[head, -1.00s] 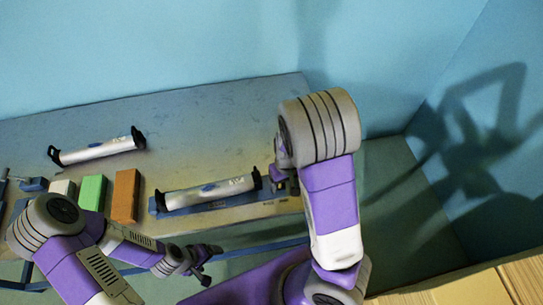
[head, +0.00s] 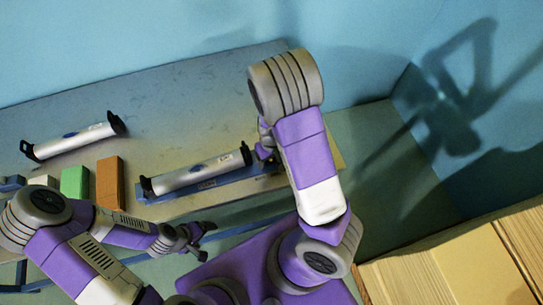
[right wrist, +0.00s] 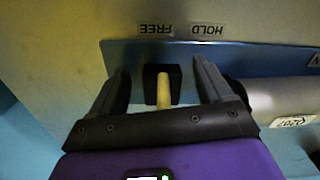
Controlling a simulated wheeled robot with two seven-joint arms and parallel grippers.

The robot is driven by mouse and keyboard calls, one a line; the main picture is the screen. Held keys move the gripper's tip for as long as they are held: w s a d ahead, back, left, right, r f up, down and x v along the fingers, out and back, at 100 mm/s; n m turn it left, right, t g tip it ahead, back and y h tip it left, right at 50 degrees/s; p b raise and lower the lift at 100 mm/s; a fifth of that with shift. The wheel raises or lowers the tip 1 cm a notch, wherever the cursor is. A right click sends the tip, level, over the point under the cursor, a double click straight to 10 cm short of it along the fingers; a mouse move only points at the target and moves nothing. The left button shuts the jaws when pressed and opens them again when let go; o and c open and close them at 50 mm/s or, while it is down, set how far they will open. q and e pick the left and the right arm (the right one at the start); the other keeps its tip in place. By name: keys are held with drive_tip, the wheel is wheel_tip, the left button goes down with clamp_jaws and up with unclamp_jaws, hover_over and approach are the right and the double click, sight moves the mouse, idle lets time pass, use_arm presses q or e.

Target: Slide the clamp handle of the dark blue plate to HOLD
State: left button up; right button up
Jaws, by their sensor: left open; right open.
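The dark blue plate (head: 228,180) lies along the table's front edge under the right-hand white roll. It also shows in the right wrist view (right wrist: 215,55), with upside-down FREE and HOLD labels along its edge. Its clamp handle, a pale yellow peg (right wrist: 163,92) on a black block, is in line with FREE. My right gripper (right wrist: 161,66) is open, with one finger on each side of the handle; I see a gap on both sides. In the head view its arm hides most of it. My left gripper (head: 203,238) is open in front of the table, away from the plate.
A white roll (head: 195,174) with black ends rests along the plate, close beside the right gripper. Another roll (head: 75,140) lies at the back left. Green (head: 75,182) and orange (head: 109,183) blocks stand between. The table's back middle is clear.

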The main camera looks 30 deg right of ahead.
drive_tip(key=c, duration=1.2)
